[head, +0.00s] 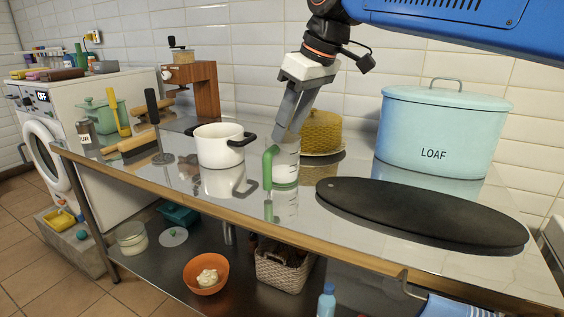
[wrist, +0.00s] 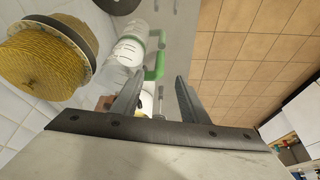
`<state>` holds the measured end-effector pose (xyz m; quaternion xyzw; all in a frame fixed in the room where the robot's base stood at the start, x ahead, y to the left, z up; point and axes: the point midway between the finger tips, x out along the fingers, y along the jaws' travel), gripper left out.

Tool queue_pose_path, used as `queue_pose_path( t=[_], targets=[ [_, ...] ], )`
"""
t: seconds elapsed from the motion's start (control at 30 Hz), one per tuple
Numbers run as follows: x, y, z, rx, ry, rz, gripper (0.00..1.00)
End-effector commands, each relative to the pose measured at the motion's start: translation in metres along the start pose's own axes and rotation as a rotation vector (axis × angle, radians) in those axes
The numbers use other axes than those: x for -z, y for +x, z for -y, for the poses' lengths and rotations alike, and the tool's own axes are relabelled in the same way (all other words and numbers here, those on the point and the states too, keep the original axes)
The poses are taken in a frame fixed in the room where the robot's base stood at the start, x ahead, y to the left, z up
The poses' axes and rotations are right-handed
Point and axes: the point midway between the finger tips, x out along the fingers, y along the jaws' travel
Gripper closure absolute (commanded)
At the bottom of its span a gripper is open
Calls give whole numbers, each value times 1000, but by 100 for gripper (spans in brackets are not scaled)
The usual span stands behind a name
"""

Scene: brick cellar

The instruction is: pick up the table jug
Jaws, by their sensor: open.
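The table jug (head: 286,163) is a clear cup with pale markings and a green handle. It stands upright on the shiny metal tabletop, its handle toward the left front. My gripper (head: 286,137) points down at its rim from above and behind. In the wrist view the jug (wrist: 130,50) lies beyond the left finger, with its green handle across the gap line between the fingers. My gripper (wrist: 159,88) is open and nothing is held. Whether a finger touches the jug, I cannot tell.
A white pot (head: 220,150) stands close left of the jug. A yellow woven dome (head: 322,130) is close behind it, and a black oval board (head: 420,216) lies to the right. A blue LOAF bin (head: 440,130) stands at the back right. The table's front edge is near.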

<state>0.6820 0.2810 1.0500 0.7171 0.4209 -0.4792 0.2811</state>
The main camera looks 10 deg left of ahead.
Motion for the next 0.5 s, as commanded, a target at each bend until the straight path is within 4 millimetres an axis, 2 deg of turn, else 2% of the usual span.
queue_pose_path(
  t=[0.5],
  targets=[
    [-1, 88, 0, 1, 1, 3, 60]
  ],
)
